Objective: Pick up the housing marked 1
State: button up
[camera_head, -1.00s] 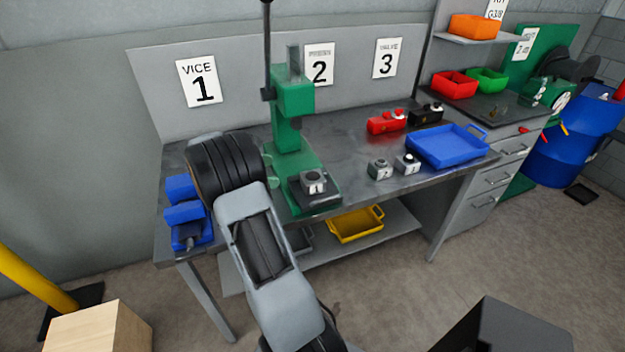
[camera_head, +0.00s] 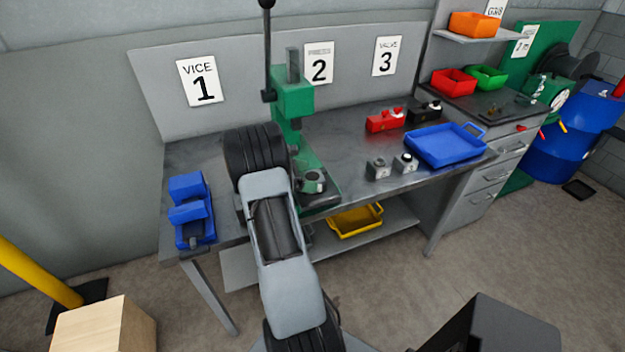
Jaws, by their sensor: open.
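The housing marked 1 (camera_head: 314,181) is a small grey block on the dark plate at the foot of the green press (camera_head: 293,100). My arm passes close on its left and hides part of the press base. The number on the housing cannot be read now. My gripper is hidden behind my arm's dark joint and grey link, so its fingers and its distance from the housing cannot be seen.
Two other small grey housings (camera_head: 377,169) (camera_head: 405,163) stand on the bench, left of a blue tray (camera_head: 487,150). A blue vice (camera_head: 190,212) is at the bench's left end. Red (camera_head: 385,121) and black (camera_head: 424,112) valve-like parts stand behind. A yellow tray (camera_head: 355,221) is on the lower shelf.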

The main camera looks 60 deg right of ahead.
jog(key=shift+s+d+f, duration=0.2)
jog(key=shift+s+d, duration=0.05)
jog(key=shift+r, duration=0.1)
jog(key=c, duration=1.3)
